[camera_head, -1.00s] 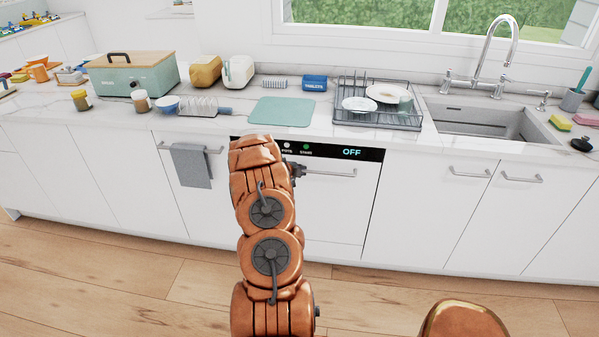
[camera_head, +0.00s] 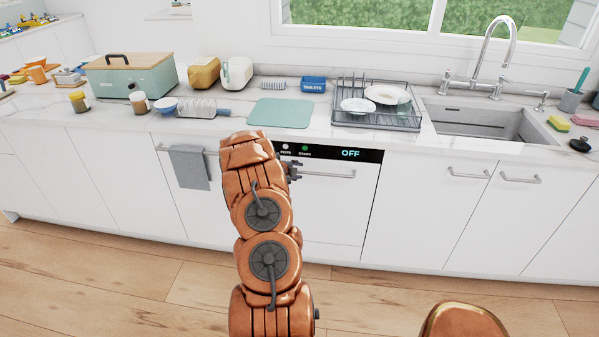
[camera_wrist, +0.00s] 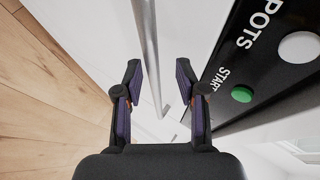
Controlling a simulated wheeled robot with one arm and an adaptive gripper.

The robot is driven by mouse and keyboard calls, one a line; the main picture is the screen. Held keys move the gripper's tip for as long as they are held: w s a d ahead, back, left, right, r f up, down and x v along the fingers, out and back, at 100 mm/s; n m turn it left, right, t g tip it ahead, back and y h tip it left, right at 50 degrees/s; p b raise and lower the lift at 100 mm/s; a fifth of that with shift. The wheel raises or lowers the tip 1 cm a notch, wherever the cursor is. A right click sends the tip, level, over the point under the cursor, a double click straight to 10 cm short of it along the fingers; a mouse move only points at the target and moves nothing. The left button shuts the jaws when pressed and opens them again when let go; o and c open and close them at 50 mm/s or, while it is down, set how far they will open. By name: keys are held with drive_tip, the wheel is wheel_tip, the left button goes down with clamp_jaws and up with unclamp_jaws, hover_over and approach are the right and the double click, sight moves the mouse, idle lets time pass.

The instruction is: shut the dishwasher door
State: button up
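The dishwasher door (camera_head: 335,210) is white and stands upright, looking about flush with the cabinet fronts; its left part is hidden behind my arm. Its black control panel (camera_head: 325,153) reads OFF. A bar handle (camera_head: 335,175) runs below the panel. My gripper (camera_wrist: 158,75) is open, with a gap between its purple-padded fingers. In the wrist view the handle (camera_wrist: 147,40) lies ahead of the gap between the fingers, and the panel with its green START button (camera_wrist: 242,94) is at the right. In the head view my gripper is mostly hidden behind my arm. I cannot tell whether it touches the handle.
A grey towel (camera_head: 189,167) hangs on the handle left of the dishwasher. The counter above holds a dish rack (camera_head: 376,122), a green mat (camera_head: 281,113) and a sink (camera_head: 490,122). The wooden floor (camera_head: 120,275) in front is clear.

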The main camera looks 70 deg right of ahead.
drive_tip(key=v, duration=0.9)
drive_tip(key=shift+a, duration=0.2)
drive_tip(key=shift+r, duration=0.2)
drive_tip(key=w+a+r+m+g+y, duration=0.1)
drive_tip(key=a+r+m, duration=0.85)
drive_tip(key=a, duration=0.25)
drive_tip(key=w+a+r+m+y, duration=0.1)
drive_tip(key=a+r+m, duration=0.8)
drive_tip(key=a+m, duration=0.15)
drive_tip(key=s+a+m+y, duration=0.3)
drive_tip(key=s+a+m, duration=0.1)
drive_tip(key=a, duration=1)
drive_tip(key=s+a+m+t+y, duration=0.1)
drive_tip(key=s+a+m+y, duration=0.2)
drive_tip(key=a, duration=1.2)
drive_tip(key=s+a+m+t+y, duration=0.1)
drive_tip(key=s+a+m+y, duration=0.2)
drive_tip(key=a, duration=1.1)
drive_tip(key=s+m, duration=0.3)
drive_tip(key=m, duration=0.2)
drive_tip(key=shift+s+a+r+m, duration=0.15)
drive_tip(key=shift+a+r+m, duration=0.15)
drive_tip(key=shift+a+m, duration=0.1)
